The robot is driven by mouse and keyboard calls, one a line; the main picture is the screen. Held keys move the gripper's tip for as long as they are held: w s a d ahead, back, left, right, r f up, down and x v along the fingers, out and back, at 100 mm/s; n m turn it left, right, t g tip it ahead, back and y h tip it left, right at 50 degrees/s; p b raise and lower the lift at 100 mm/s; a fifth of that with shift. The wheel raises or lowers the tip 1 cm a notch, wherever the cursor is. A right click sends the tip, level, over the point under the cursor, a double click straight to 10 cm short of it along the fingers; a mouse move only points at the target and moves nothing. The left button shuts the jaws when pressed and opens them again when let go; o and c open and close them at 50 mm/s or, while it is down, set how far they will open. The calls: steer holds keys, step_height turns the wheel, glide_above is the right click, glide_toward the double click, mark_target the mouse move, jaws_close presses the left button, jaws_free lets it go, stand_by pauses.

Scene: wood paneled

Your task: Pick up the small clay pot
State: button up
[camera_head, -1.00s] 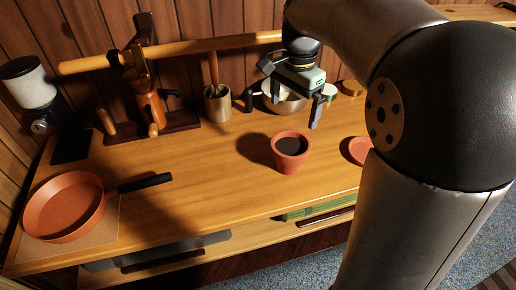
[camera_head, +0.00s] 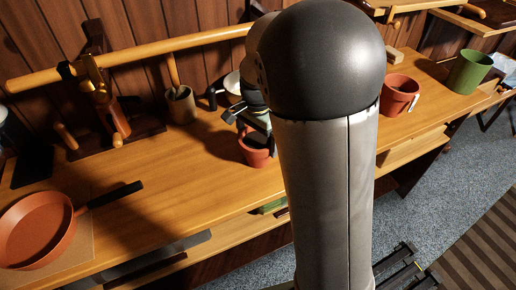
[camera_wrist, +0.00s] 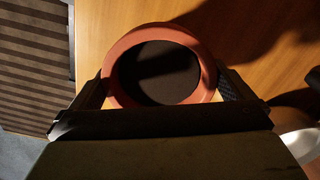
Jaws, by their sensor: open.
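The small clay pot (camera_head: 256,157) is terracotta, stands upright on the wooden bench and is filled with dark soil. In the head view my arm hides its right side and my gripper (camera_head: 252,124) covers part of its rim. In the wrist view the pot's round rim (camera_wrist: 163,32) lies between the two fingers of my gripper (camera_wrist: 163,84). The gripper is open, with one finger at the left and one at the right of the rim. I cannot tell whether either finger touches the pot.
A larger clay pot (camera_head: 398,97) and a green pot (camera_head: 469,72) stand to the right. A wooden cup (camera_head: 182,107) and a pale bowl (camera_head: 232,83) stand behind. A terracotta pan (camera_head: 35,232) lies at the left. The bench (camera_head: 170,185) in front is clear.

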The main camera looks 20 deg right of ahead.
mark_target(258, 144)
step_height(258, 144, down, 4)
steer(key=shift+d+r, duration=0.15)
steer(key=shift+r, duration=0.05)
steer(key=c, duration=1)
steer(key=shift+o, duration=0.2)
steer(key=shift+r, duration=0.1)
